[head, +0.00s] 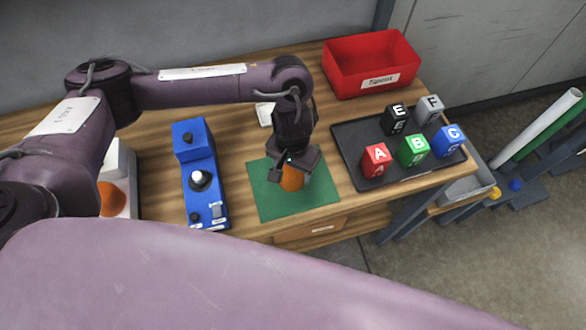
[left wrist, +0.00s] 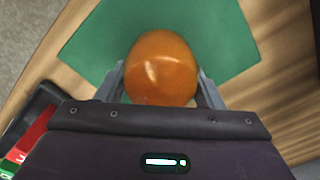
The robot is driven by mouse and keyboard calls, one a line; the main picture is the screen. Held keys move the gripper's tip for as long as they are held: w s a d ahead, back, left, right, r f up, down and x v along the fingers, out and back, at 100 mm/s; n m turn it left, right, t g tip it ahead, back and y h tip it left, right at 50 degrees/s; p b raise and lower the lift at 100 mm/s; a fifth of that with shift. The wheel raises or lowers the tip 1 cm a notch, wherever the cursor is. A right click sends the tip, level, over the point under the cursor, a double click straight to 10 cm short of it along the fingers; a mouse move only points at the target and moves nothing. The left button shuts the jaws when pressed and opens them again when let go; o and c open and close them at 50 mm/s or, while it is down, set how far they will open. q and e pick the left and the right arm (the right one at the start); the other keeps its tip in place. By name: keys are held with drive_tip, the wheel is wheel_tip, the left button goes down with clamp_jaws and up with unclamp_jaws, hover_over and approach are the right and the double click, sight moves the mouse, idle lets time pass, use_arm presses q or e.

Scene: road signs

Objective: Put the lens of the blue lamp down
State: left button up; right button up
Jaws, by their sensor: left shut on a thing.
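The blue lamp (head: 190,139) stands on the table, with a bare white bulb (head: 200,180) showing on its top. An orange domed lens (head: 291,178) is between the fingers of my left gripper (head: 292,172), over the green mat (head: 265,203). In the left wrist view the lens (left wrist: 161,68) sits between the two fingers (left wrist: 160,85), with the green mat (left wrist: 215,30) behind it. My left gripper is shut on the lens. I cannot tell whether the lens touches the mat. My right gripper is not in view.
A black tray (head: 350,150) with several lettered blocks lies right of the mat. A red bin (head: 373,65) stands at the back right. A white lamp with an orange lens (head: 112,198) is at the left, partly behind my arm. An open drawer (head: 310,230) is below the front edge.

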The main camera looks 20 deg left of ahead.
use_arm(q)
drive_tip(key=shift+f, duration=0.2)
drive_tip(key=shift+f, duration=0.15)
drive_tip(key=o, duration=1)
drive_tip(key=shift+f, duration=0.1)
drive_tip(key=shift+c, duration=0.2)
drive_tip(key=shift+w+r, duration=0.1)
drive_tip(key=shift+r, duration=0.5)
wheel_tip(320, 180, up, 11)
drive_tip(key=shift+f+p, duration=0.2)
drive_tip(key=shift+p, duration=0.8)
drive_tip(key=shift+r, duration=0.6)
